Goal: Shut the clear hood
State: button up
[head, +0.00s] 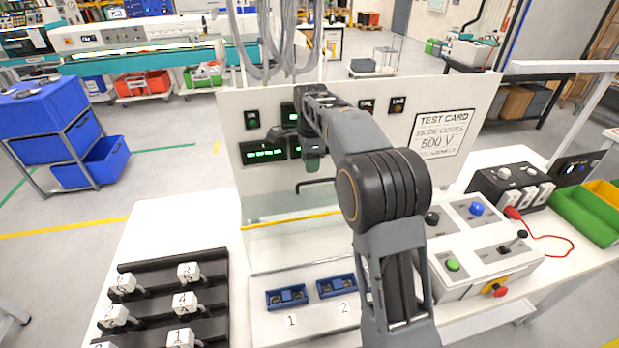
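The clear hood (290,235) is a see-through panel in front of the white upright panel, behind the two blue nests. A yellow strip (285,220) crosses it. It appears raised, with the nests uncovered in front, but its exact angle is hard to tell. A black bar handle (316,183) shows above the yellow strip. My gripper (312,165) points down just above the handle, seemingly apart from it. My arm hides the right part of the hood, and the fingers are too small and dark to judge.
Blue nests marked 1 (287,298) and 2 (337,287) sit on the white base. A black rack (170,300) with numbered pieces stands at left. A control box (470,235) with buttons, a black switch unit (510,185) and green bin (585,213) stand at right.

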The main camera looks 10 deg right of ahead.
jog(key=shift+f, duration=3)
grip_shut()
jog(key=shift+a, duration=0.1)
